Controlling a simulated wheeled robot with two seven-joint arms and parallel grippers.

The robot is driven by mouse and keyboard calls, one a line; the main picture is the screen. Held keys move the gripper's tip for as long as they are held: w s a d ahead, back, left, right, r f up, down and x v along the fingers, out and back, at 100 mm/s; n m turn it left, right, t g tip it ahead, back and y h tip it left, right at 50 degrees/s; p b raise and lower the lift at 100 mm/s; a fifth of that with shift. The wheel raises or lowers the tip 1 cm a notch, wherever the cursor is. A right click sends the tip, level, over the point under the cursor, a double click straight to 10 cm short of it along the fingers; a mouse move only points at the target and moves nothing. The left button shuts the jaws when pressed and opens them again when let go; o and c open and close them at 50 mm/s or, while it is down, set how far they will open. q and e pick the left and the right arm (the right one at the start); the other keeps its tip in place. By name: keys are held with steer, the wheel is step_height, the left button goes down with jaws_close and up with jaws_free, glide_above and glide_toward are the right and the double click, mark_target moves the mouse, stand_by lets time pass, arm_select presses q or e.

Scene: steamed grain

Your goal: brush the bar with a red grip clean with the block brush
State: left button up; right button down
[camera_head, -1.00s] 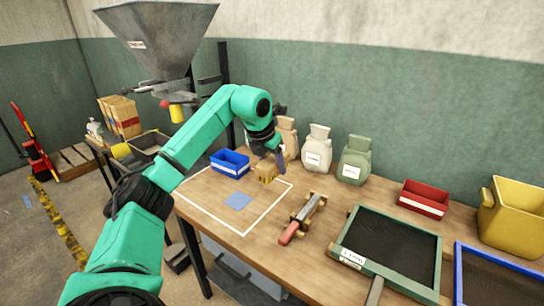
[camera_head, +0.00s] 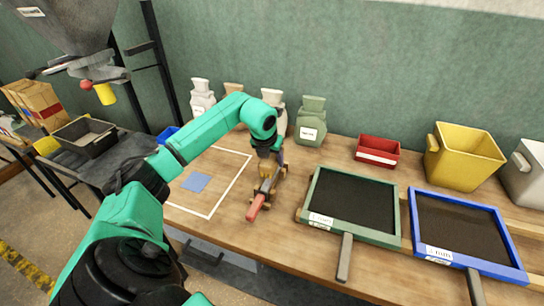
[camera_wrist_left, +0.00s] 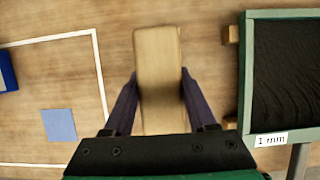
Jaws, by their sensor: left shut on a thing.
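My left gripper (camera_head: 271,160) is shut on the block brush (camera_wrist_left: 159,75), a tan wooden block seen between the two fingers in the left wrist view. In the head view the gripper and brush are over the bar with a red grip (camera_head: 256,207), which lies on the table. The red grip points toward the front edge; much of the bar is hidden behind the brush and gripper. I cannot tell whether the brush touches the bar. In the left wrist view the brush hides the bar. My right gripper is not in view.
A green-framed sieve (camera_head: 308,211) and a blue-framed sieve (camera_head: 416,237) lie to the right. Several sacks (camera_head: 311,121), a red bin (camera_head: 377,150) and a yellow bin (camera_head: 463,157) stand behind. A blue square (camera_head: 196,181) lies inside a white outline at left.

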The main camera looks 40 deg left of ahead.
arm_select(q)
steer(key=shift+d+f, duration=0.1)
steer(key=shift+f, duration=0.35)
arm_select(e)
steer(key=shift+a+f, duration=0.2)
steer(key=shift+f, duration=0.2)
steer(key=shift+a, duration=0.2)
arm_select(q)
steer(key=shift+s, duration=0.15)
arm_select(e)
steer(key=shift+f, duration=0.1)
arm_select(q)
steer(key=shift+s+d+b, duration=0.25)
steer(key=shift+s+b, duration=0.3)
steer(key=shift+s, duration=0.25)
steer(key=shift+s+d, duration=0.15)
steer(key=shift+s, duration=0.1)
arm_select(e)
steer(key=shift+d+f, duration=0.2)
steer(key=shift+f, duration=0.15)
